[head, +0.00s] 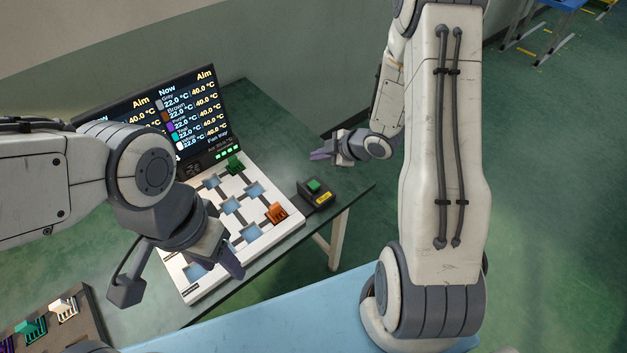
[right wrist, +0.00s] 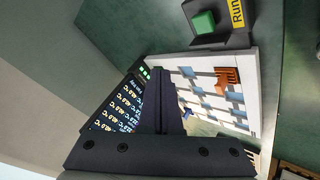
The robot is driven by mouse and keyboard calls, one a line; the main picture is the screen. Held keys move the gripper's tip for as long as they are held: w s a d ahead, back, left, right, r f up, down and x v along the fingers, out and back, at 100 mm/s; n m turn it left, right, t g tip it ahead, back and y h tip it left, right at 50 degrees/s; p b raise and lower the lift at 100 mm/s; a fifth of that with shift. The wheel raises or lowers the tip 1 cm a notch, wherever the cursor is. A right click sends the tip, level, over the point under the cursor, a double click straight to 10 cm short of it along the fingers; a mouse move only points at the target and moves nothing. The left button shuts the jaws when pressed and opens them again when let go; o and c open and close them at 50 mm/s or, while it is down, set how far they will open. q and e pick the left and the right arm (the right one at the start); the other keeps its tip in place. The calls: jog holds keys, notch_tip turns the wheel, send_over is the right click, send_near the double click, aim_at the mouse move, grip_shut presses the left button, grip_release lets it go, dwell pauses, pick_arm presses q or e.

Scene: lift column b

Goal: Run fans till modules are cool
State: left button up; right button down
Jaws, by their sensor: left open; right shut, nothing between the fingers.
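A screen (head: 190,108) at the back of the table shows "Now" values of 22.0 °C and "Aim" values of 40.0 °C in several rows. In front of it lies a white board (head: 175,270) with blue sockets. A green module (head: 235,164) and an orange-brown module (head: 277,213) stand on it. A dark box with a green button (head: 313,185) and a yellow "Run" label (right wrist: 237,12) sits at the board's right. My left gripper (head: 232,264) is open above the board's front, empty. My right gripper (head: 318,155) is shut and empty, beyond the button, apart from it.
A dark rack (head: 85,305) with white, teal and purple modules stands at the lower left. Several green lights (head: 227,153) glow under the screen. The table's right edge is close to the button box. Green floor lies beyond it.

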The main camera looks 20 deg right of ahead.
aim_at(318, 185)
jog(key=shift+f, duration=0.1)
dwell(0.3)
notch_tip(318, 185, down, 9)
jog(key=b, duration=0.7)
jog(key=shift+r+b, duration=0.2)
jog(key=shift+b, duration=0.2)
dwell(1.3)
jog(key=shift+f+b, duration=0.4)
jog(key=shift+f+b, duration=0.4)
jog(key=shift+f, duration=0.1)
dwell(0.6)
jog(key=shift+r, duration=0.15)
jog(key=shift+r+p, duration=0.75)
jog(key=shift+p, duration=0.05)
